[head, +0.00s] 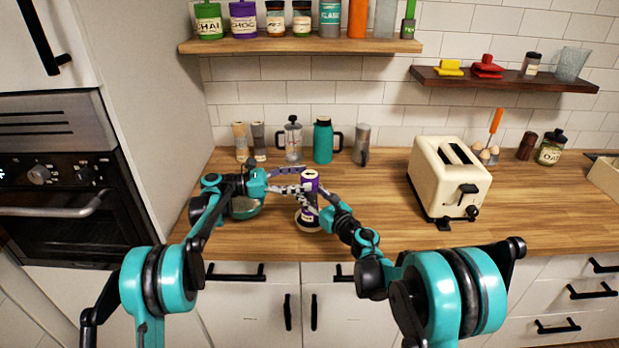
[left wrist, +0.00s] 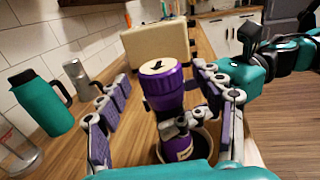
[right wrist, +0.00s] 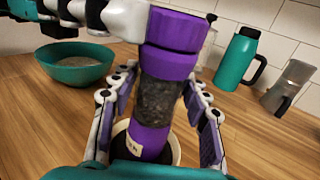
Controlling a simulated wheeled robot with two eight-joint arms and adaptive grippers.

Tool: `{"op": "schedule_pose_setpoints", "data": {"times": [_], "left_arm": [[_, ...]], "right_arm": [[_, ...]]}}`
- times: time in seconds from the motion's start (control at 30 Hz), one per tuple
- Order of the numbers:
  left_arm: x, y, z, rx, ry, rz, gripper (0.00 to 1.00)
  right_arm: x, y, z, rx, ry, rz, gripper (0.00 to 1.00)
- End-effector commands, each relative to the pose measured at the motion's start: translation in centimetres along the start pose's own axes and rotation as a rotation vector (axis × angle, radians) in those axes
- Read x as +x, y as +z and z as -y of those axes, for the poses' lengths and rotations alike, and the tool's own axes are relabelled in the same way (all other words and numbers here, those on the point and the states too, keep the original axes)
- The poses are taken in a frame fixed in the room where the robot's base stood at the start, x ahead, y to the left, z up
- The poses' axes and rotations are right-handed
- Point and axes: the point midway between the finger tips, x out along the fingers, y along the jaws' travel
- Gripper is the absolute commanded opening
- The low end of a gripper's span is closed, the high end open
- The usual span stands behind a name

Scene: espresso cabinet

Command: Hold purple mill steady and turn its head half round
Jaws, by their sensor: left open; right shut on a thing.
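The purple mill (head: 311,183) stands upright on the counter, with a dark grey middle section (right wrist: 160,100) between its purple head and lower body. Its base is in or on a round dish with a pale rim (right wrist: 176,150). My right gripper (head: 322,208) is shut on the mill's body below the head. My left gripper (head: 300,180) is open, with its fingers on either side of the purple head (left wrist: 166,86). In the left wrist view gaps show between the fingers and the head. The left gripper also shows at the top of the right wrist view.
A green bowl (right wrist: 76,66) stands under my left arm. A French press (head: 292,142), a teal jug (head: 323,141) and a moka pot (head: 362,145) stand behind, near the wall. A cream toaster (head: 440,185) stands to the right. Bare counter lies between mill and toaster.

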Motion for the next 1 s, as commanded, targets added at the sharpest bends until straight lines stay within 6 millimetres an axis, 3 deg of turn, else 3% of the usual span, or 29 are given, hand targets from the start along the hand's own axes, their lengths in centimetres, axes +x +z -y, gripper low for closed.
{"op": "schedule_pose_setpoints", "data": {"times": [0.2, 0.53, 0.57, 0.7, 0.77, 1.0], "left_arm": [[2.5, 0.0, 0.0, 0.0, 0.0, 0.0, 0.67], [2.9, 0.0, 0.0, 0.0, 0.001, 0.0, 0.67], [2.9, 0.0, 0.0, 0.0, 0.001, 0.0, 0.64], [2.9, 0.0, 0.0, 0.0, 0.001, 0.0, 0.27], [2.9, 0.0, 0.0, 0.0, 0.001, 0.0, 0.16], [3.0, -0.1, -0.2, 0.0, -0.037, 0.0, 0.15]], "right_arm": [[0.0, 0.0, 0.0, 0.0, 0.0, 0.0, 0.0], [0.0, 0.0, 0.0, 0.0, 0.0, 0.0, 0.0], [0.0, 0.0, 0.0, 0.0, 0.0, 0.0, 0.0], [0.0, 0.0, 0.0, 0.0, 0.0, 0.0, 0.0], [0.0, 0.0, 0.0, 0.0, 0.0, 0.0, 0.0], [0.0, 0.0, 0.0, 0.0, 0.0, 0.0, 0.0]]}}
